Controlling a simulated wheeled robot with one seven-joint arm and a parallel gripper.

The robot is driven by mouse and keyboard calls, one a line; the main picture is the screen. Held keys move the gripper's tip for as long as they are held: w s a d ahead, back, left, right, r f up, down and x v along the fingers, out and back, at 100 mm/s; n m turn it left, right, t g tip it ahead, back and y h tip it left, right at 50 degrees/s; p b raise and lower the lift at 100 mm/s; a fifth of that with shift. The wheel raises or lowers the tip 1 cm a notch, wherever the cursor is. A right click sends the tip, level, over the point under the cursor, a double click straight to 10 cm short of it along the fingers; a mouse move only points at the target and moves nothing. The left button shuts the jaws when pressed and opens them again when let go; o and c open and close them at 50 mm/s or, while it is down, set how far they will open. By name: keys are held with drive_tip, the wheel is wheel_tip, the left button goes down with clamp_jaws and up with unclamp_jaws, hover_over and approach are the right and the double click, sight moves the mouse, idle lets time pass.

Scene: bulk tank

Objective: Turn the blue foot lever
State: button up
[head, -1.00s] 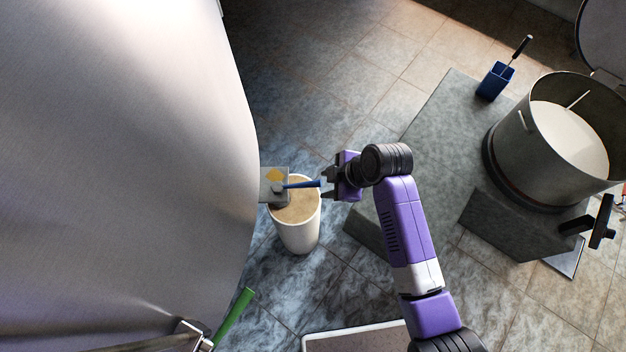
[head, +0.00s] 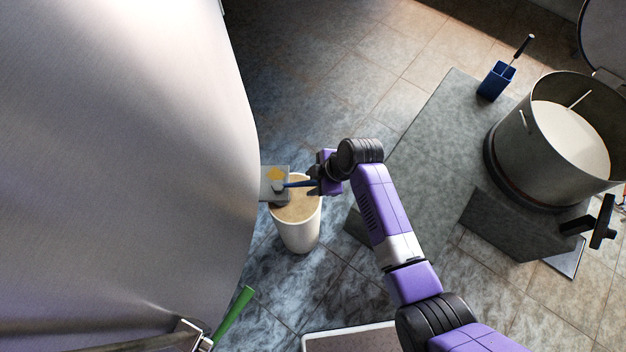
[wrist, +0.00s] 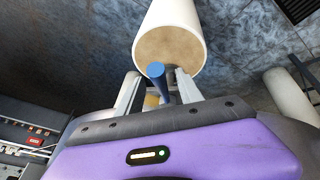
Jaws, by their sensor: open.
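The blue lever (head: 298,184) sticks out to the right from a grey bracket plate (head: 268,192) on the side of the big steel tank. My gripper (head: 313,181) is open at the lever's free end. In the wrist view the blue lever (wrist: 157,72) lies between my two spread fingers (wrist: 158,88), with its round end toward the camera. I see a gap on each side and cannot tell whether either finger touches it. In the head view my fingers partly hide the lever's tip.
The large steel tank (head: 120,150) fills the left. A white cylinder (head: 299,232) with a tan top stands just below the lever. A green handle (head: 234,317) is at the bottom. A steel pot (head: 530,150) and blue holder (head: 495,82) stand right. Floor (head: 350,85) beyond is clear.

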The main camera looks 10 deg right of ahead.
drive_tip(key=shift+c, duration=0.2)
clamp_jaws()
idle(1.2)
